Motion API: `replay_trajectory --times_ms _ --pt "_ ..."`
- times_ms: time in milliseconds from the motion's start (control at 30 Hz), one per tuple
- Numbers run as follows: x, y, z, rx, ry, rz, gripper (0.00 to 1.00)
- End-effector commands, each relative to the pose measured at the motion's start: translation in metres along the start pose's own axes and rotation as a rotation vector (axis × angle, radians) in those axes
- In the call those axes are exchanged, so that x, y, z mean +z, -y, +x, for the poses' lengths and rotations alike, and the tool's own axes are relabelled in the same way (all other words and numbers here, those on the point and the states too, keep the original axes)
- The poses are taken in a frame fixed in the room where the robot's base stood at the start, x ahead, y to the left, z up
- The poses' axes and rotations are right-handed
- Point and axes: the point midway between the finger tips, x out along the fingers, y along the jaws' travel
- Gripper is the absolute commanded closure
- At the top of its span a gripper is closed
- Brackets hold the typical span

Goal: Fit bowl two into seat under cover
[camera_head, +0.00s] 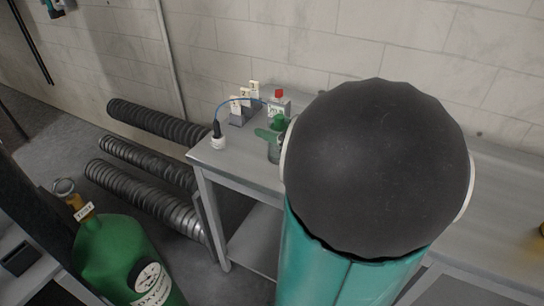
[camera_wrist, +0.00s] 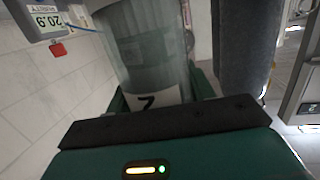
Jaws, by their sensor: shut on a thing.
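In the wrist view, my gripper (camera_wrist: 160,104) is shut on a clear bowl (camera_wrist: 145,45) with a white label that seems to read 2 (camera_wrist: 155,97). Green parts show on both sides of the bowl. In the head view, my large dark arm link hides much of the gripper area. I cannot tell whether that green part is my gripper or the cover. The seat is not clearly visible.
A block wall stands close behind.

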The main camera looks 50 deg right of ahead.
Motion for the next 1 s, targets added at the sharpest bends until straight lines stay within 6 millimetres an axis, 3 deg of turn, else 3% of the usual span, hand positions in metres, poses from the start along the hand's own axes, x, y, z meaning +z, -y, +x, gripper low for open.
replay_trajectory --times_ms 333,733,1000 --pt "0.003 -0.009 0.011 -0.012 0.002 -0.001 0.76" --pt "0.030 -0.066 0.071 -0.012 0.001 0.000 0.76" --pt "0.069 -0.091 0.101 -0.011 0.002 0.001 0.76"
